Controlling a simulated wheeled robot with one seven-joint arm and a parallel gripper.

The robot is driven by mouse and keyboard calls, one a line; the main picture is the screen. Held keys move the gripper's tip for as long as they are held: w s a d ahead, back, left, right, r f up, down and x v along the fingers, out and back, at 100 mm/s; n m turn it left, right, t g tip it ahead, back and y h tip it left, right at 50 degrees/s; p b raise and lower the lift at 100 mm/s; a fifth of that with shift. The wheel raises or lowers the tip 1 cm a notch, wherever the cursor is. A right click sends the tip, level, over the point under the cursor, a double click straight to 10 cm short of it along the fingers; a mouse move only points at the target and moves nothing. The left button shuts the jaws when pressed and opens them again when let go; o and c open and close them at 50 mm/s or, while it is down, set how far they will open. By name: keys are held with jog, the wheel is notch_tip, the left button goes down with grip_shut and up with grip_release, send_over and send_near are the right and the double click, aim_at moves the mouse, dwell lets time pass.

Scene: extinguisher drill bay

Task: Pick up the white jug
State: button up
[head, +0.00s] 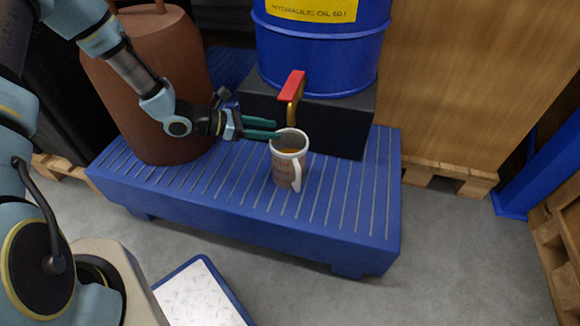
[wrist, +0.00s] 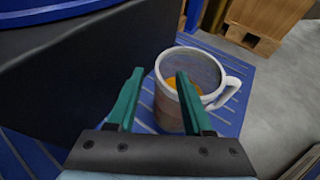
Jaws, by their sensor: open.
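The white jug (head: 287,160) stands upright on the slatted blue platform (head: 245,185), with a white rim and handle, a brownish printed body and amber liquid inside. Its handle faces the front right in the head view. My gripper (head: 276,128) reaches in from the left at about rim height, its green fingers apart and pointing at the jug. In the wrist view the jug (wrist: 188,88) lies just ahead, and the right finger of my gripper (wrist: 160,75) overlaps it in the picture. I cannot tell whether that finger touches it. Nothing is held.
A blue oil drum (head: 318,50) stands on a black block (head: 340,120) behind the jug. A brass tap with a red handle (head: 292,84) hangs above the jug's back. A rusty brown vessel (head: 165,85) stands at left. The platform's front right is clear.

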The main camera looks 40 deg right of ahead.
aim_at(292, 132)
jog(key=b+x, duration=0.1)
jog(key=x, duration=0.4)
jog(key=shift+f, duration=0.1)
jog(key=shift+a, duration=0.1)
jog(key=shift+c, duration=0.2)
grip_shut()
dwell(1.0)
